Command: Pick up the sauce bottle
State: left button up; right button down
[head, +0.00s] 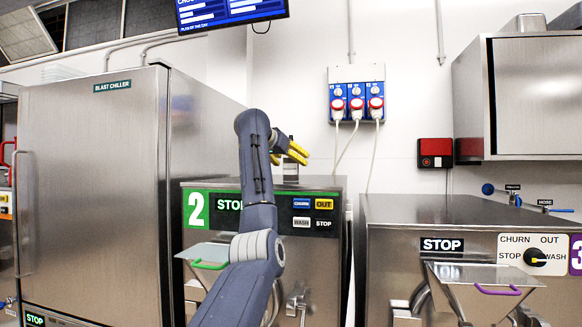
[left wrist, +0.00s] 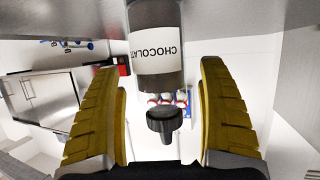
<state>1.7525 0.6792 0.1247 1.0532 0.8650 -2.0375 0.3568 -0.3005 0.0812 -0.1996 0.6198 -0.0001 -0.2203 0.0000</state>
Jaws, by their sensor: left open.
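The sauce bottle (head: 290,172) stands upright on the steel top of machine 2, partly hidden behind my left gripper (head: 293,153) in the head view. In the left wrist view the bottle (left wrist: 157,68) appears upside down, with a dark cap (left wrist: 164,122), a dark body and a white label reading CHOCOLATE. My left gripper (left wrist: 160,75) is open, its yellow fingers on either side of the bottle in the picture. A gap shows on both sides, so neither finger appears to touch it. I cannot tell the exact depth. My right gripper is in neither view.
Machine 2 (head: 261,182) stands between the blast chiller (head: 90,200) on the left and another steel machine (head: 470,210) on the right. Blue sockets with red plugs (head: 357,95) hang on the wall behind. The right machine's top looks clear.

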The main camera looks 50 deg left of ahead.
pick_arm(q)
jog(key=shift+w+a+f, duration=0.15)
jog(key=shift+w, duration=0.15)
jog(key=shift+c, duration=0.2)
jog(key=c, duration=1.2)
